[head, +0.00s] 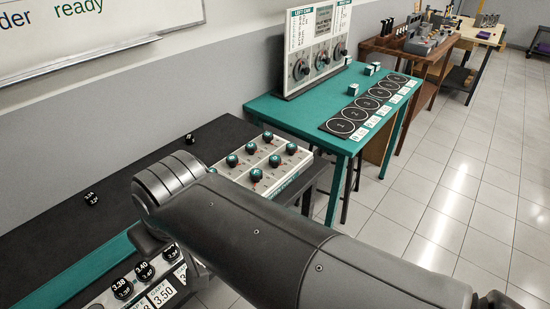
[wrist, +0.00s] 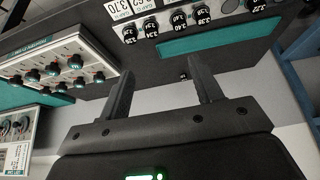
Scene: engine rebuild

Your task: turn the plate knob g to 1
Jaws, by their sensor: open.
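A pale plate (head: 297,172) with several black, teal-topped knobs (head: 252,147) stands on the dark bench in the head view, just beyond my arm, which hides part of it. It also shows at the left of the wrist view (wrist: 82,41), tilted, with its knobs (wrist: 75,62) in rows. The letters and pointer settings are too small to read, so I cannot tell which knob is g. My gripper (wrist: 163,68) is open and empty in the wrist view, to the right of the plate and apart from it. The head view does not show its fingers.
A rack of black numbered pieces (head: 123,289) stands at the front of the dark bench (head: 50,222). Two small black pieces lie loose, one at the back (head: 190,138), one at left (head: 92,199). A teal table (head: 262,103) with a dial panel (head: 318,48) stands beyond.

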